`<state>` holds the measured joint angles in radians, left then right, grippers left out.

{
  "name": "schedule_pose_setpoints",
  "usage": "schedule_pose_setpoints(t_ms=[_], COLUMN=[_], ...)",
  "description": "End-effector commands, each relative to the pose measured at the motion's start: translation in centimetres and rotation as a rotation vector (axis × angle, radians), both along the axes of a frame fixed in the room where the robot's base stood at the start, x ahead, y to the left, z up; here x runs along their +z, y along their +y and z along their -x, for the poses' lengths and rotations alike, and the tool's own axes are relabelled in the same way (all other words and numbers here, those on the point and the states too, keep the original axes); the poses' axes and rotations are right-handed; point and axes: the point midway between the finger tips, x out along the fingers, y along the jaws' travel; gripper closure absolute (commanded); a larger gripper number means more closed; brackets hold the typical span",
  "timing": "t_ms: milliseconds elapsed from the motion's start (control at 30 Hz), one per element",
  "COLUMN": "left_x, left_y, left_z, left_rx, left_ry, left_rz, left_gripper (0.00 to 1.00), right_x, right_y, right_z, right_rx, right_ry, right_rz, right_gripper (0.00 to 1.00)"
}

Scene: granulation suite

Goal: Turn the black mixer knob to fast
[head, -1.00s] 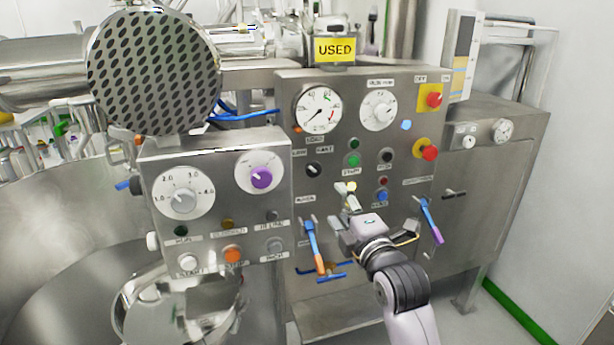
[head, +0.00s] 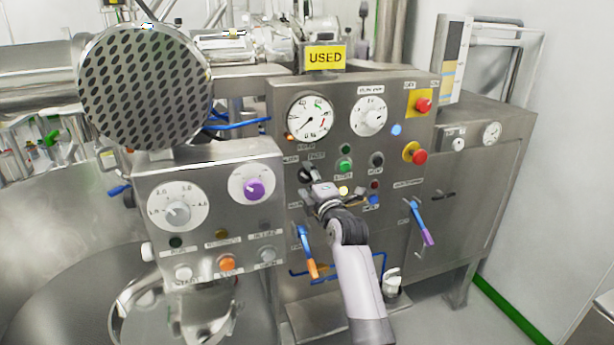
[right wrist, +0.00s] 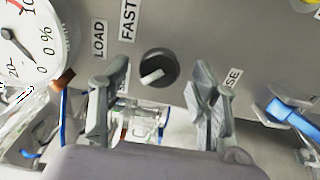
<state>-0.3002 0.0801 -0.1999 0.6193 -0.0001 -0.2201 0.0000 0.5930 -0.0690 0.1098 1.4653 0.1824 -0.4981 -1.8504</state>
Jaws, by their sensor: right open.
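The black mixer knob (head: 306,174) is on the steel control panel, below the round load gauge. In the right wrist view the knob (right wrist: 160,67) has a white pointer mark angled to the lower left, toward a label mostly hidden by a finger, with only an S showing. The FAST label (right wrist: 128,20) is above and left of the knob there. My right gripper (head: 314,187) is just in front of the panel at the knob. In the right wrist view its open fingers (right wrist: 160,92) are on either side of the knob, with nothing between them seen gripped. My left gripper is not in view.
The load gauge (head: 310,117) and a white dial (head: 369,116) are above. Green, black and red buttons and a red emergency stop (head: 419,157) are to the right. A blue-and-orange lever (head: 307,250) hangs below. A smaller control box (head: 212,205) juts out at left.

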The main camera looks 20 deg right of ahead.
Motion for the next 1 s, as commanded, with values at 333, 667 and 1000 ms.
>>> schedule_pose_setpoints(t_ms=[333,667,1000], left_x=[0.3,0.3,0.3], left_y=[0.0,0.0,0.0], left_z=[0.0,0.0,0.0], left_rx=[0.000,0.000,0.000], left_ry=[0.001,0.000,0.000], left_rz=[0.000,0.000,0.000], left_gripper=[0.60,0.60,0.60], right_x=[0.0,0.0,0.0], right_y=[0.1,0.1,0.1], right_z=[-1.6,-1.6,-1.6], right_rx=[0.000,0.000,0.000], right_ry=[-0.001,0.000,0.000], right_rz=[-0.001,0.000,0.000], right_gripper=[0.44,0.53,0.75])
